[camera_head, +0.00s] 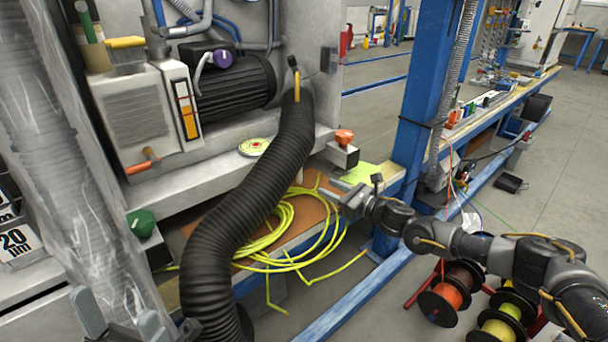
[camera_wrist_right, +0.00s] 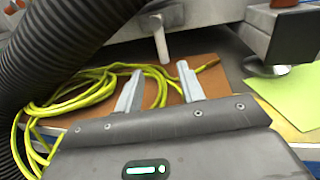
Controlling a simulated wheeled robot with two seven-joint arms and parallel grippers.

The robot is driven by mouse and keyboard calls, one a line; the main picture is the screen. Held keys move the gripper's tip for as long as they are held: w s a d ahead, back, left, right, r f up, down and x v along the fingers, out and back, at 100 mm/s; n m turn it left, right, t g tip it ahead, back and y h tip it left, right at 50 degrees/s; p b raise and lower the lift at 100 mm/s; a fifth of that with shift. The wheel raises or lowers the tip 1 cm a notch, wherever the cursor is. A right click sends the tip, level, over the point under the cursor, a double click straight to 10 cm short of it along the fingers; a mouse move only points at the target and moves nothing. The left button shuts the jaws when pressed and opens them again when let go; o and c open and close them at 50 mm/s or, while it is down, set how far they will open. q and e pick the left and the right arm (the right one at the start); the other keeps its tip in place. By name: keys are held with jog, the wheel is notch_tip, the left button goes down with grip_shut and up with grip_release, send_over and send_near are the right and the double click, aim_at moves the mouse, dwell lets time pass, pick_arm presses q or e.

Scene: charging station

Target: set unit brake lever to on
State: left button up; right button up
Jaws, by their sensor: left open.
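A lever with an orange grip (camera_head: 140,163) sticks out from the front of the grey motor unit (camera_head: 137,115) at the left. A grey box with an orange knob (camera_head: 344,137) stands at the cabinet's right edge. No label shows which is the brake lever. My right gripper (camera_head: 334,194) is below that box; in the right wrist view its fingers (camera_wrist_right: 158,78) are apart and empty. A pale rod (camera_wrist_right: 161,46) hangs just beyond and between them, apart from both. My left gripper (camera_head: 120,317) is open and empty at the bottom left, partly cut off.
A thick black corrugated hose (camera_head: 250,190) crosses between my grippers and is close left of the right one. Coiled yellow cable (camera_head: 282,228) lies on the brown board below. A green knob (camera_head: 141,222) is at left. Cable spools (camera_head: 446,292) stand on the floor.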

jog(key=b+x, duration=0.3)
jog(key=x, duration=0.7)
jog(key=shift+w+d+f, duration=0.1)
grip_shut()
